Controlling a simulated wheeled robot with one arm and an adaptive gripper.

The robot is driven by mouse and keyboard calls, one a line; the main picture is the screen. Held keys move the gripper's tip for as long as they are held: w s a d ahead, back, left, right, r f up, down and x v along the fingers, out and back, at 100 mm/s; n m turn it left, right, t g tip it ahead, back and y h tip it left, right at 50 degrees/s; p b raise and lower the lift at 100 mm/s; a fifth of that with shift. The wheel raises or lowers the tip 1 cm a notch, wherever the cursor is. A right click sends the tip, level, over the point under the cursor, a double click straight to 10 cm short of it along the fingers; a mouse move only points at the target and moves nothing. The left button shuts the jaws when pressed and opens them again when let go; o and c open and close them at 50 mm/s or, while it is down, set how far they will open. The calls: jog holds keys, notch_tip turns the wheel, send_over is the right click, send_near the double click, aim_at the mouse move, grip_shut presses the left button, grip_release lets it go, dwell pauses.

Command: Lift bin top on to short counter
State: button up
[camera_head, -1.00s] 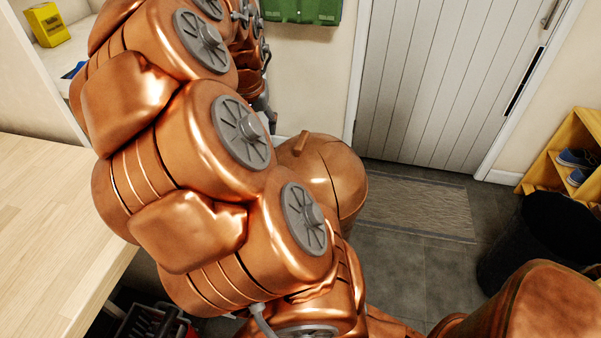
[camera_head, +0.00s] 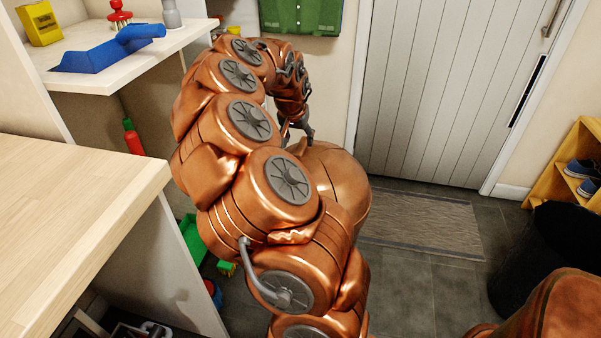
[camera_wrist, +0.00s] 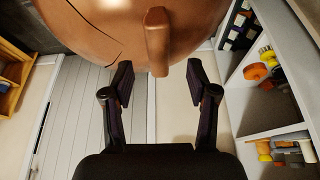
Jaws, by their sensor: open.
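My gripper (camera_wrist: 160,82) is open and empty in the wrist view, its dark fingers apart. In the head view it shows small at the far end of my curled arm (camera_head: 298,128). A rounded copper dome with a peg-like handle shows close in front of the fingers in the wrist view; I cannot tell whether it is part of my body. A black bin (camera_head: 512,268) stands on the floor at the right, partly behind a copper part; I cannot make out a separate lid. A light wooden counter (camera_head: 70,190) is at the left, and a lower white counter (camera_head: 180,38) is beyond it.
The white counter holds a blue dustpan (camera_head: 95,56), a yellow box (camera_head: 40,22) and a red item (camera_head: 119,16). A grey door (camera_head: 440,90) and a mat (camera_head: 425,222) are beyond my arm. A yellow shoe rack (camera_head: 575,150) is at right. Floor near the mat is clear.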

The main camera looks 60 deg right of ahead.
aim_at(301, 146)
jog(key=x, duration=0.5)
jog(key=shift+d+b, duration=0.15)
jog(key=shift+b, duration=0.25)
jog(key=shift+r, duration=0.1)
grip_shut()
